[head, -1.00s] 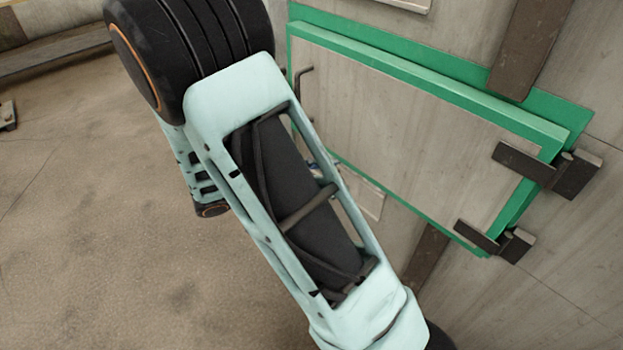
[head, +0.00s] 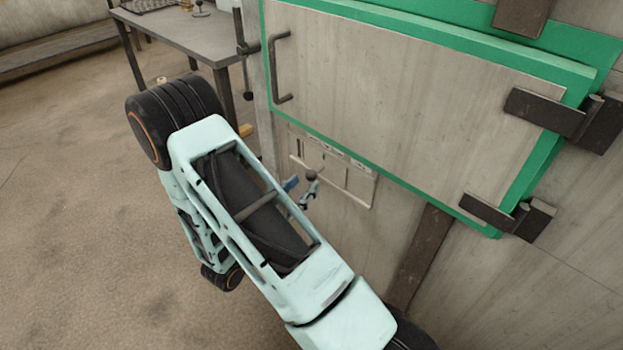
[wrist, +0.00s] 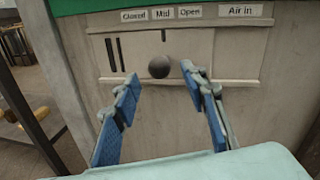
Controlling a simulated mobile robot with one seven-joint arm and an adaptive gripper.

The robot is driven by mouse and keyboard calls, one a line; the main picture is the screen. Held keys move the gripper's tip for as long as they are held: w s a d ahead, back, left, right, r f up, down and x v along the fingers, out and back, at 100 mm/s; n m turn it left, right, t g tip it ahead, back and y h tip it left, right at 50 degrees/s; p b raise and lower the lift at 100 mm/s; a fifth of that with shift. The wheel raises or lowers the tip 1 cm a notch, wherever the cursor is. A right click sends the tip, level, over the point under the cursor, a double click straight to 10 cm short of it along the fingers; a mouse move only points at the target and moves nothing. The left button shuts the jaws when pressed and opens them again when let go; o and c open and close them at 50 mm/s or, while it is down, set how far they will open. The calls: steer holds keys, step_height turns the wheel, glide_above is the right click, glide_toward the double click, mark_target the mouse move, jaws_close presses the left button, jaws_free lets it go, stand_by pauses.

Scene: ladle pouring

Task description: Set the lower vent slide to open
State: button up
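The lower vent slide is a pale plate (wrist: 215,62) set in the wall, with a dark round knob (wrist: 159,66). The knob stands roughly below the "Mid" label (wrist: 163,14), with "Closed" (wrist: 134,15) left of it and "Open" (wrist: 190,12) right of it. My gripper (wrist: 159,78) is open and empty; its blue-padded fingers are either side of the knob in the picture. Whether they reach as far as the knob I cannot tell. In the head view the knob (head: 311,175) shows beside the fingertips, and part of the vent is behind my arm.
A green-framed door (head: 400,95) with a dark handle (head: 281,68) is above the vent. Dark hinge brackets (head: 545,115) jut out at its right. A grey table (head: 190,35) stands at the back left. The floor (head: 70,200) at left is clear.

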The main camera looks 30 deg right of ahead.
mark_target(308, 180)
steer(key=x, duration=0.5)
steer(key=shift+b, duration=0.4)
jaws_close()
